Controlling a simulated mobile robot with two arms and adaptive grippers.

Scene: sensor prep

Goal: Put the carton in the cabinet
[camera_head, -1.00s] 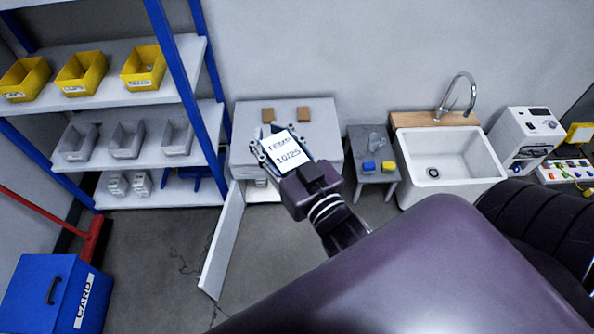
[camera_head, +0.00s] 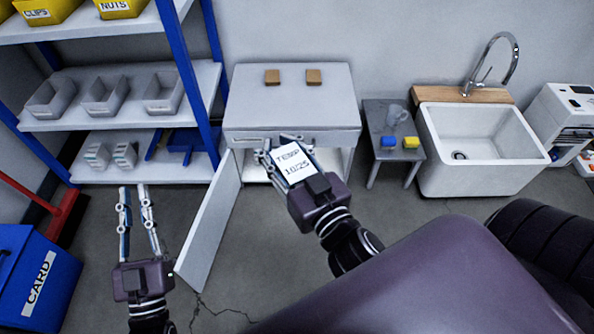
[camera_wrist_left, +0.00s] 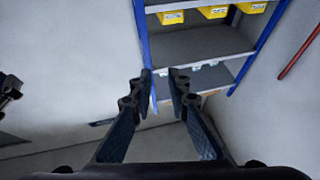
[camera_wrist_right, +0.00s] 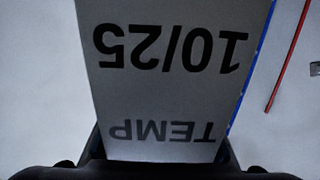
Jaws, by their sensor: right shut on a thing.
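The white carton (camera_head: 294,163), marked TEMP 10/25, is held in my right gripper (camera_head: 286,160), which is shut on it. It fills the middle of the right wrist view (camera_wrist_right: 165,75), gripped between the fingers. In the head view it appears in front of the white cabinet (camera_head: 290,105), overlapping the open front. The cabinet's door (camera_head: 207,225) stands swung open to the left. Part of the lower interior shows beside the carton; the rest is hidden behind it and my gripper. My left gripper (camera_head: 137,200) is open and empty, left of the door; its parted fingers show in the left wrist view (camera_wrist_left: 161,85).
Two brown blocks (camera_head: 292,77) lie on the cabinet top. A shelf rack (camera_head: 120,130) with bins stands left. A small grey table (camera_head: 380,120) with blue and yellow blocks and a sink (camera_head: 484,150) stand right. A blue CARD box (camera_head: 40,280) sits at lower left.

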